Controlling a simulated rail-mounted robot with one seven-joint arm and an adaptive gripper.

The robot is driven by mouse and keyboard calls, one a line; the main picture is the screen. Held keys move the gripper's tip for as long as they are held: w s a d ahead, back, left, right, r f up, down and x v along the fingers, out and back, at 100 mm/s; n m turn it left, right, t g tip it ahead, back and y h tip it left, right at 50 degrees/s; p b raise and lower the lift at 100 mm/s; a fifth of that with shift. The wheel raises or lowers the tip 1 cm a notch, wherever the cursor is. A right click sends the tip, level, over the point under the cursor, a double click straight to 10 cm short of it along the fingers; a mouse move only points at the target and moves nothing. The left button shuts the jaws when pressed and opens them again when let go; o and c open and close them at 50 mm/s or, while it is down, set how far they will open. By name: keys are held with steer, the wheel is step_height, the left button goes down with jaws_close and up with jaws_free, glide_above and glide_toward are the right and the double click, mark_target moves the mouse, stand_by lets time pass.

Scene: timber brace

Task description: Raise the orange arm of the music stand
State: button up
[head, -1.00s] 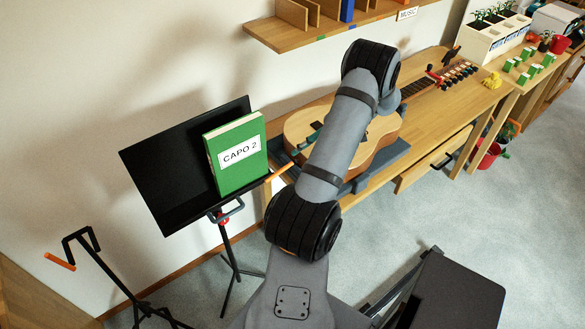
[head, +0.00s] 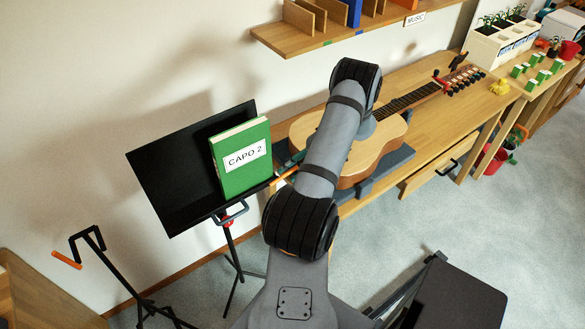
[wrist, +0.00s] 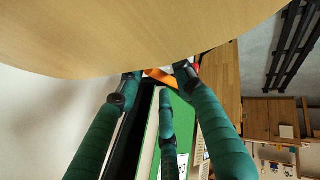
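The music stand has a black desk (head: 165,175) with a green book (head: 243,172) labelled CAPO 2 leaning on it. Its orange arm (head: 287,173) sticks out at the desk's lower right corner, tilted up to the right. My gripper (head: 287,160), with green-wrapped fingers, is beside the orange arm, partly hidden behind my own arm in the head view. In the wrist view the fingers are spread, and the orange arm (wrist: 160,76) shows between the two outer fingertips. A third finger lies over the green book (wrist: 184,112). I cannot tell whether any finger touches the orange arm.
A second black stand (head: 100,250) with an orange tip is at the left. A wooden shelf (head: 310,42) hangs above.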

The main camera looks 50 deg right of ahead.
steer(key=shift+c, duration=1.1)
jaws_close()
